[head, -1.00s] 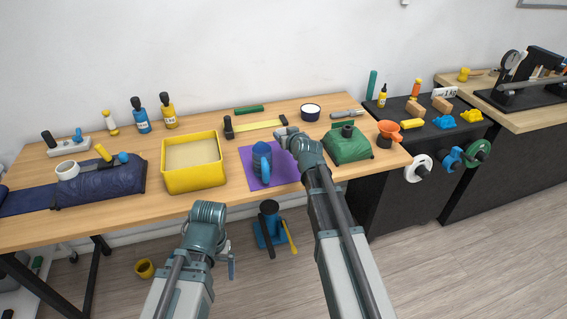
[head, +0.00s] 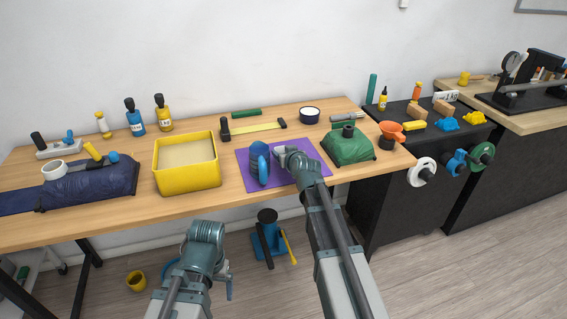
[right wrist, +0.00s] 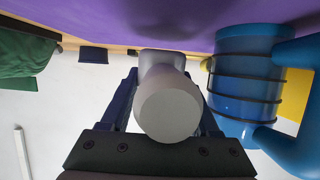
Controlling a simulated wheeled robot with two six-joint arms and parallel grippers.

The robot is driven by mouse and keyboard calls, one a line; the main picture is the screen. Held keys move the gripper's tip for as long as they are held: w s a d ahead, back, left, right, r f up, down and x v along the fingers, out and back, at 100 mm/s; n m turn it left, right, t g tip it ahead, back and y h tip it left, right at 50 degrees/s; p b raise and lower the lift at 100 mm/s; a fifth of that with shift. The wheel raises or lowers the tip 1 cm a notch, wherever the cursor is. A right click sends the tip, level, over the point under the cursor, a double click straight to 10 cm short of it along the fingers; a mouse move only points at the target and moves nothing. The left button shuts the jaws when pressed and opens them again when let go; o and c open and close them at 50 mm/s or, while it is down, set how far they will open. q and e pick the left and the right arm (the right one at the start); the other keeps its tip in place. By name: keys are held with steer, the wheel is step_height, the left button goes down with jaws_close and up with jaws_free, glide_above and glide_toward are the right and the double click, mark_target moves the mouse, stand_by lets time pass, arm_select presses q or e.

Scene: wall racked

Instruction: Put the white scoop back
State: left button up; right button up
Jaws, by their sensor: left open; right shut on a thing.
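The white scoop, a pale grey-white piece with a round end (right wrist: 168,108), is between the fingers of my right gripper (right wrist: 165,95) in the right wrist view. My right gripper (head: 284,154) is shut on it over the purple mat (head: 312,150), right of the blue mug (head: 258,163). In the head view the scoop (head: 279,150) is mostly hidden by the gripper. I cannot tell whether it touches the mat. My left gripper (head: 229,287) hangs open and empty in front of the bench, low down.
The blue mug (right wrist: 245,85) stands close beside the scoop in the wrist view. A yellow bin (head: 188,178) is left of the mat and a green bag (head: 349,148) right of it. A navy bag (head: 95,186) lies at far left. Bare wood shows along the bench front.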

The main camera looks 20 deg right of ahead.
step_height(320, 180, down, 2)
steer(key=shift+f+b, duration=0.1)
steer(key=shift+b, duration=0.4)
steer(key=o, duration=1.4)
arm_select(q)
steer(key=shift+f, duration=0.95)
arm_select(e)
steer(key=shift+f, duration=0.15)
steer(key=p+v, duration=0.1)
steer(key=v, duration=0.3)
steer(key=p+v, duration=0.2)
steer(key=v, duration=0.2)
steer(key=r+p+v, duration=0.1)
steer(key=p+v, duration=0.1)
steer(key=v, duration=0.2)
steer(key=shift+w+d, duration=0.1)
steer(key=shift+w, duration=0.05)
arm_select(q)
steer(key=shift+r+p, duration=0.3)
steer(key=shift+r, duration=2.35)
arm_select(e)
steer(key=shift+v, duration=0.9)
steer(key=shift+f, duration=0.15)
